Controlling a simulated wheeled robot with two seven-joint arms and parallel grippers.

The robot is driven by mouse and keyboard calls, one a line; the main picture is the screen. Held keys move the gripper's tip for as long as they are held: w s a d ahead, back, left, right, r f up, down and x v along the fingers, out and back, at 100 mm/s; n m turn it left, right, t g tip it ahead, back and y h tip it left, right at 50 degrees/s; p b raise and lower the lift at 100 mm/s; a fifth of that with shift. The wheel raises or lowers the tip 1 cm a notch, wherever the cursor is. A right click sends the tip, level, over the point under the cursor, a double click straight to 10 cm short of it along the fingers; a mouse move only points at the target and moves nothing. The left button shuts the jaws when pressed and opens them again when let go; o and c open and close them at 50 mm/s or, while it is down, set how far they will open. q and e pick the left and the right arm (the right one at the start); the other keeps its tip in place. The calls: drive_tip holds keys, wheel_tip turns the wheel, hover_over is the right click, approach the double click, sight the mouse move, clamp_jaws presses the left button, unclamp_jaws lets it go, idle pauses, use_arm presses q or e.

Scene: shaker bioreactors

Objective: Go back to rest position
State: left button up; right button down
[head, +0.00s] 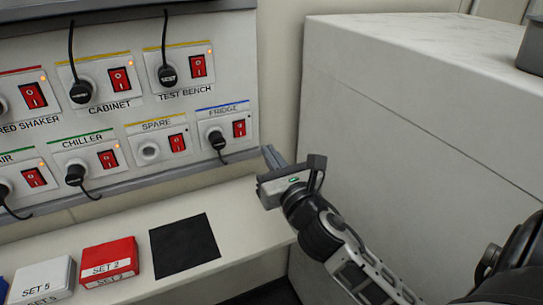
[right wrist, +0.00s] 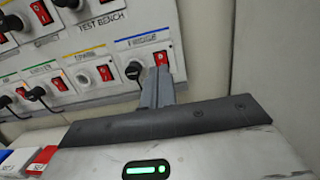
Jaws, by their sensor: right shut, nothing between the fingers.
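My right gripper (head: 270,158) is shut and empty. In the head view it stands in front of the wall panel, just right of and below the FRIDGE socket. In the right wrist view its closed fingers (right wrist: 157,88) point up toward the panel and overlap the area by the FRIDGE switch (right wrist: 162,55). Whether the fingertips touch the panel cannot be told. The FRIDGE plug (head: 217,140) is in its socket with its cable hanging down. My left gripper is not in view.
The panel (head: 110,113) carries several labelled sockets with red switches; the SPARE socket (head: 149,151) is empty. On the shelf below lie a red SET 2 block (head: 108,258), a white SET 5 block (head: 45,278) and a black square (head: 184,246). A large white cabinet (head: 400,110) stands close on the right.

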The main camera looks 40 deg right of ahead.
idle(0.4)
drive_tip(key=s+a+f+m+g+y, duration=0.2)
drive_tip(key=s+a+f+m+g, duration=0.1)
drive_tip(key=f+m, duration=0.6)
drive_tip(key=s+a+f+m+g+y, duration=0.2)
drive_tip(key=s+a+f+m, duration=0.4)
drive_tip(key=m, duration=0.6)
drive_tip(key=s+a+f+m+g+y, duration=0.2)
drive_tip(key=s+a+f+m+g, duration=0.2)
drive_tip(key=s+f+m, duration=0.3)
wheel_tip(320, 180, down, 5)
drive_tip(key=a+m, duration=0.1)
drive_tip(key=m, duration=0.2)
drive_tip(key=shift+s, duration=0.2)
drive_tip(key=shift+m, duration=0.3)
